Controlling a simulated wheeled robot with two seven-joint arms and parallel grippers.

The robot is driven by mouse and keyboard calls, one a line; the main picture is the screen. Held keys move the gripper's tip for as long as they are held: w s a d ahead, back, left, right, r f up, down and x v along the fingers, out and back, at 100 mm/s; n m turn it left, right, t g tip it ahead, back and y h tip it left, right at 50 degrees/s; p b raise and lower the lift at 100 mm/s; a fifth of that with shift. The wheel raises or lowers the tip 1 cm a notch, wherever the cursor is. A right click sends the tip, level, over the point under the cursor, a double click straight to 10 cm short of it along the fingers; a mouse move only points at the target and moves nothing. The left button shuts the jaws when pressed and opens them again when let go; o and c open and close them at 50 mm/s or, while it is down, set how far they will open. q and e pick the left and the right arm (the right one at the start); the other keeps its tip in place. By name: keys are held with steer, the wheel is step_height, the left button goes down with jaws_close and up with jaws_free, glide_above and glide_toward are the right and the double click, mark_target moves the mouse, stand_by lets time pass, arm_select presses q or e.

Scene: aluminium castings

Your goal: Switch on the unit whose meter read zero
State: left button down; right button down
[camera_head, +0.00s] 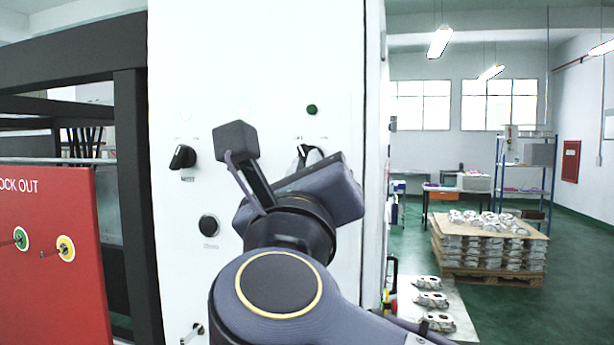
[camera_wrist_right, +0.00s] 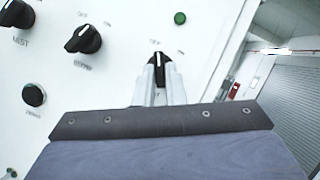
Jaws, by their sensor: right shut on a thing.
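A white control panel (camera_head: 260,75) stands straight ahead. My right gripper (camera_wrist_right: 162,82) is shut on a black rotary knob (camera_wrist_right: 159,60) at the panel's right side, with a finger on each side of it. The knob's white pointer line points up, close to the "OFF" label; "ON" is at its upper right. A green lamp (camera_wrist_right: 180,18) sits above this knob and also shows in the head view (camera_head: 312,109). In the head view my right wrist covers most of the knob. No meter shows in either view. My left gripper is not in view.
The wrist view shows another knob (camera_wrist_right: 83,39), the "MIST" knob (camera_wrist_right: 17,13) and a round dark button (camera_wrist_right: 34,95). A red "LOCK OUT" board (camera_head: 50,270) stands at left. At right, a pallet (camera_head: 488,275) carries stacked castings, with open green floor around it.

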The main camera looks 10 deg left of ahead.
steer(key=shift+a+m+h+b, duration=0.15)
steer(key=shift+m+h+b, duration=1)
steer(key=shift+m, duration=1.55)
steer(key=shift+a+m+h+b, duration=0.15)
steer(key=shift+m+h+b, duration=0.5)
steer(key=shift+m+h, duration=1.55)
steer(key=shift+a+m+h+b, duration=0.15)
steer(key=shift+m+h+b, duration=0.75)
steer(key=shift+m, duration=2.3)
steer(key=shift+r+g, duration=0.1)
steer(key=shift+g, duration=0.2)
steer(key=c, duration=1.5)
jaws_free()
steer(key=shift+w, duration=0.1)
steer(key=b+v, duration=0.2)
steer(key=v, duration=0.5)
steer(key=shift+s+b, duration=0.35)
steer(key=shift+b, duration=0.05)
